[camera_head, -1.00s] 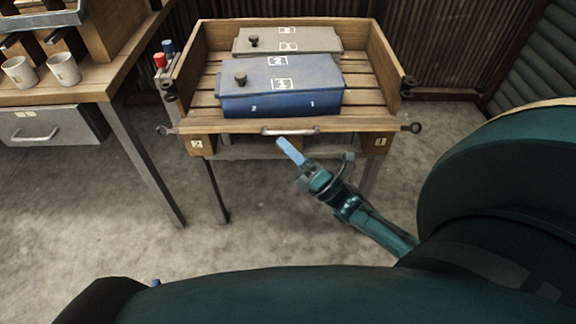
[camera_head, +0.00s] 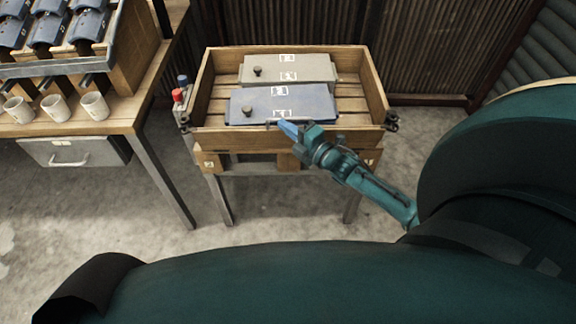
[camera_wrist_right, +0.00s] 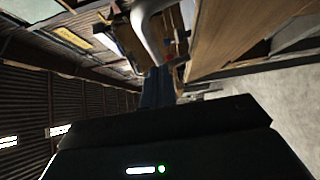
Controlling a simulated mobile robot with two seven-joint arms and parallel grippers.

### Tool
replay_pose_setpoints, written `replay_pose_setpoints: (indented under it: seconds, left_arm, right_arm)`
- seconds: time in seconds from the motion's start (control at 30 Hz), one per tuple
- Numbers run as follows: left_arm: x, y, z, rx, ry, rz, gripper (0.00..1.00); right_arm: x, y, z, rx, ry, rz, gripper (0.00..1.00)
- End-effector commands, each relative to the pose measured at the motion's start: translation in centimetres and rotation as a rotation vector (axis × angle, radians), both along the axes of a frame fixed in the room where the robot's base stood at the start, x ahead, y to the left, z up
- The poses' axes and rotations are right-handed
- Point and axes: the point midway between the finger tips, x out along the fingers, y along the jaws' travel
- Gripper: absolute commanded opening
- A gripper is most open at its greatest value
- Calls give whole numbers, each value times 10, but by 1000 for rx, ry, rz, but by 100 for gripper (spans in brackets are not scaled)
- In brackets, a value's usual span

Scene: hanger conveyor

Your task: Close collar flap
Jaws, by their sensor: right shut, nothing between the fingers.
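The collar is a wooden frame (camera_head: 208,75) on a slatted stand. Its front flap (camera_head: 245,139) stands raised and hides the lower front of the blue box (camera_head: 305,104). My right gripper (camera_head: 285,128) is shut, with its blue fingertips at the flap's upper edge near the middle. I cannot tell whether they touch it. Dark latch fittings (camera_head: 392,121) sit at the front corners; I cannot tell whether they are fastened. The right wrist view shows the blue fingers (camera_wrist_right: 157,86) together beside a wooden panel (camera_wrist_right: 235,30) and a pale curved bar (camera_wrist_right: 149,28). My left gripper is not in view.
A grey box (camera_head: 310,68) lies behind the blue one inside the collar. A bench (camera_head: 130,112) with several mugs and a rack stands at the left, near a red bottle (camera_head: 178,96). Corrugated wall (camera_head: 290,22) is behind. Floor in front is open.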

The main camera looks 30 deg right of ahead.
Motion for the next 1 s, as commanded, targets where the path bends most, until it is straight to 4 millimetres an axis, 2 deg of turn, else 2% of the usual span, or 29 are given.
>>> replay_pose_setpoints:
  seconds: [0.03,0.17,0.4,1.0]
  left_arm:
    - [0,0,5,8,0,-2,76]
    - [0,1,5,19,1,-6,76]
    - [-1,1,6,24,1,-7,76]
    - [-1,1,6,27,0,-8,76]
  right_arm:
    - [6,-4,6,12,27,1,0]
    - [16,-11,8,52,92,1,0]
    - [29,-18,8,54,87,0,0]
    - [35,-22,11,52,82,-3,0]
